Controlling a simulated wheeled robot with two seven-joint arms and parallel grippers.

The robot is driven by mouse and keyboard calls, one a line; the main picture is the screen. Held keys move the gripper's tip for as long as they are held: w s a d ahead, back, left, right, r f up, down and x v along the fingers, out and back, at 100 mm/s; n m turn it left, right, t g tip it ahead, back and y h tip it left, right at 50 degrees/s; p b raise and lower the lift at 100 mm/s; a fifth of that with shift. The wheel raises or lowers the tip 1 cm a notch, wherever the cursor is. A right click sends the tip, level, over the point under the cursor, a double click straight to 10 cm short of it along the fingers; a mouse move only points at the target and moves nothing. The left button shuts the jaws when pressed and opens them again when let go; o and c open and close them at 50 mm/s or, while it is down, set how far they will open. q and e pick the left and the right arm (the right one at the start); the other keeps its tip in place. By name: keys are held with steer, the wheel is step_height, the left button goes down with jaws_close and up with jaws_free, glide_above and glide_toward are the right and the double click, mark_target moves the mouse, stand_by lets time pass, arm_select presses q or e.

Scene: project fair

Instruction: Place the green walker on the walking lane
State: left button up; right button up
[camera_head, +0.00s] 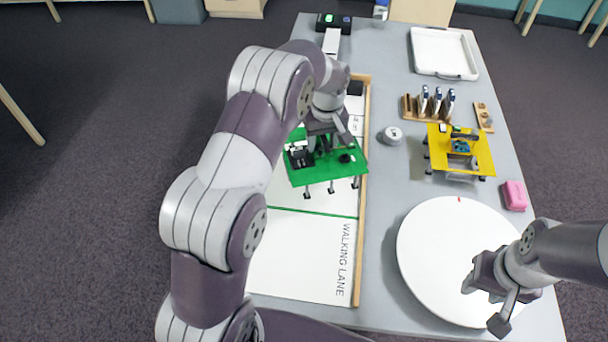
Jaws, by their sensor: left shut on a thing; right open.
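The green walker (318,177) is a flat green plate with small parts on top and thin dark-tipped legs below. My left gripper (322,143) is shut on the green walker from above, its fingers partly hidden by my arm. The walker is over the walking lane (300,259), a white board with wooden edging and a green cross line. The walker is beyond the green line; I cannot tell if its feet touch the lane. My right gripper (484,303) is open and empty above the white round disc at the lower right.
A yellow walker (477,150) stands on the table right of the lane. A white round disc (440,250), a grey puck (392,135), a pink block (514,195), a wooden tool rack (410,108) and a white tray (443,52) are also there. The lane's near part is clear.

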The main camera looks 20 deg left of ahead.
mark_target(303, 165)
arm_select(q)
steer(key=s+a+f, duration=0.1)
steer(key=s, duration=0.1)
steer(key=s+f, duration=0.1)
steer(key=s, duration=0.1)
steer(key=s+a+f, duration=0.1)
steer(key=shift+s+a+f+p, duration=0.15)
steer(key=shift+s+a+p, duration=0.15)
steer(key=shift+s+a, duration=0.1)
steer(key=shift+f, duration=2.15)
steer(key=shift+s, duration=0.1)
steer(key=o, duration=1.2)
steer(key=shift+f, duration=0.15)
steer(key=shift+c, duration=0.2)
steer(key=r, duration=0.4)
steer(key=s+d+r, duration=0.1)
steer(key=r, duration=0.3)
steer(key=s+r, duration=0.1)
steer(key=r, duration=0.3)
steer(key=shift+d+r, duration=0.15)
steer(key=shift+r, duration=0.05)
steer(key=s+d+m, duration=0.4)
steer(key=s+m, duration=0.3)
steer(key=s, duration=1)
steer(key=shift+d+r+m+h, duration=0.2)
steer(key=shift+r+m+h, duration=0.1)
steer(key=shift+r+h, duration=0.1)
